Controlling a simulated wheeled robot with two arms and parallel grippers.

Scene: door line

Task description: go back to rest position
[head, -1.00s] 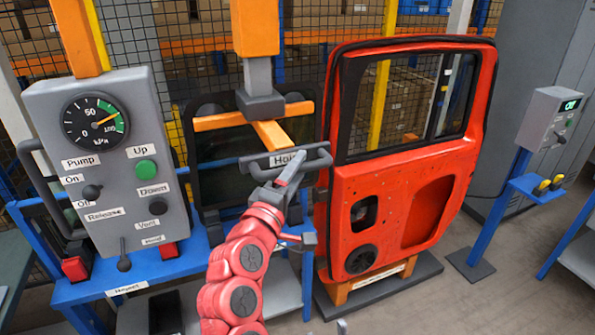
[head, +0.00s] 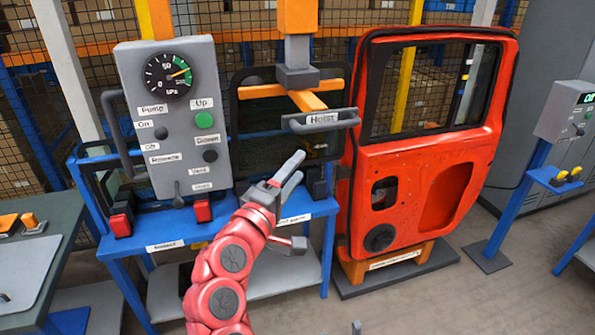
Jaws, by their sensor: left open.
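My left gripper (head: 287,178) is at the end of my red arm, in front of the blue stand. Its jaws are open and nothing shows between them. It is below and left of the grey hoist handle (head: 320,121), clear of it in the picture. My right gripper does not show; a small grey tip at the bottom edge is too little to identify.
A grey control panel (head: 178,95) with a gauge stands left on the blue stand (head: 165,226). A red car door (head: 430,190) stands upright on a dark base at the right. A grey pedestal box (head: 565,115) is far right. Floor is free at lower right.

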